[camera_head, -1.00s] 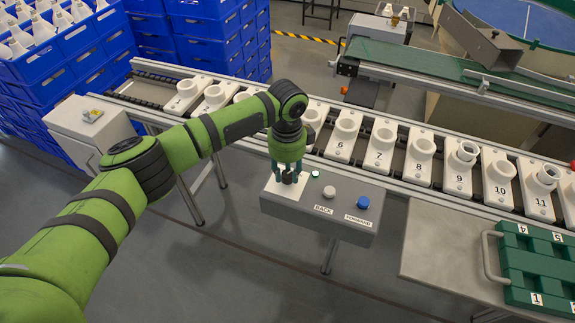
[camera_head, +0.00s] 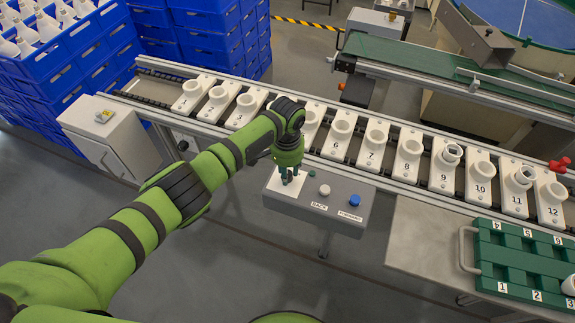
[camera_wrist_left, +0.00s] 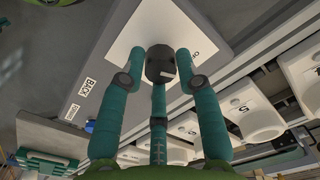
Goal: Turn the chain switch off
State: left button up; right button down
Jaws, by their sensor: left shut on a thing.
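The chain switch is a dark round knob (camera_wrist_left: 160,65) on a white plate (camera_wrist_left: 128,50) in the left wrist view. A pale mark shows on the knob's face, and small lettering is on the plate. In the head view the white plate (camera_head: 273,187) is at the left end of a grey control box (camera_head: 330,227). My left gripper (camera_head: 289,176) points down at the plate and hides most of the knob. In the left wrist view its teal fingers (camera_wrist_left: 160,78) are closed around the knob. My right gripper is out of view.
The box also has a small lamp (camera_head: 311,173), a white BACK button (camera_head: 324,190) and a blue FORWARD button (camera_head: 354,200). A conveyor with numbered white sockets (camera_head: 372,147) runs behind it. A green tray (camera_head: 512,256) lies on a bench at right. Blue crates (camera_head: 216,48) are stacked behind.

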pick_arm(q)
jog(key=shift+s+a+f+n+p, duration=0.15)
jog(key=shift+n+p, duration=0.35)
jog(key=shift+n, duration=0.6)
grip_shut()
jog(key=o, duration=1.1)
grip_release()
jog(key=shift+r, duration=0.3)
notch_tip(320, 180, up, 12)
jog(key=shift+f, duration=0.2)
